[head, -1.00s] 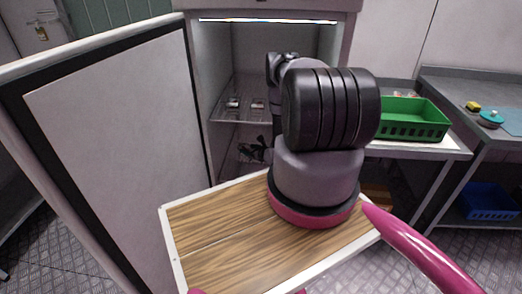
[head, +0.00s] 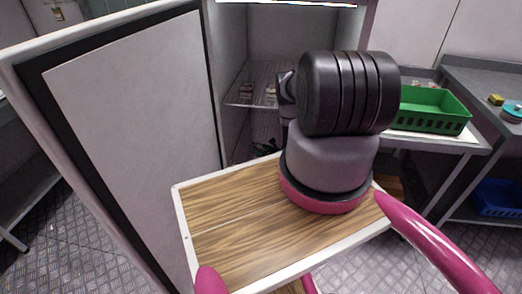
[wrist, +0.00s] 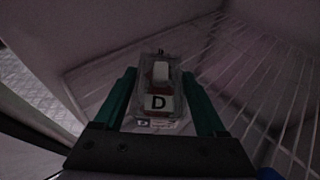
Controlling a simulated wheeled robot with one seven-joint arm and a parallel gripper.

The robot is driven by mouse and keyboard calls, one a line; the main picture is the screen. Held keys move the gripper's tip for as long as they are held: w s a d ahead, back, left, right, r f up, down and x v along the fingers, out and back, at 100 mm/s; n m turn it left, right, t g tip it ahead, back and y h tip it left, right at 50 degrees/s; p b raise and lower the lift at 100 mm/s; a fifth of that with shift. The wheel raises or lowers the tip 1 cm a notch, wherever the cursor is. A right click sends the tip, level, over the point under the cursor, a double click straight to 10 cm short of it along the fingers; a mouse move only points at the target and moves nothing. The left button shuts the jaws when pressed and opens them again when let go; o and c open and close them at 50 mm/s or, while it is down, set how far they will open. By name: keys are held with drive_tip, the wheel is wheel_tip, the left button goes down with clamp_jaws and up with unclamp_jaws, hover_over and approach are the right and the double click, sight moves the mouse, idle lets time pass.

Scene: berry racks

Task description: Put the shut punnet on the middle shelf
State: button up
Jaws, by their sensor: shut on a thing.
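The shut punnet (wrist: 162,82) is a small clear box with a white label marked D, seen in the wrist view. My gripper (wrist: 159,94) has its two green fingers closed on the punnet's sides and holds it in front of the wrist camera. In the head view my arm hides most of the gripper, with a dark part low inside the open cabinet. A wire shelf (head: 242,101) crosses the cabinet above that dark part. Wire bars (wrist: 268,85) also show at the right in the wrist view. Which shelf level these are I cannot tell.
The open cabinet door (head: 130,140) stands at the left. A green crate (head: 432,124) sits on the table at the right, with a blue crate (head: 497,198) lower down.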

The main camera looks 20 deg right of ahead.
drive_tip(key=shift+f, duration=0.1)
drive_tip(key=o, duration=1.6)
drive_tip(key=shift+c, duration=0.2)
drive_tip(key=v, duration=1.2)
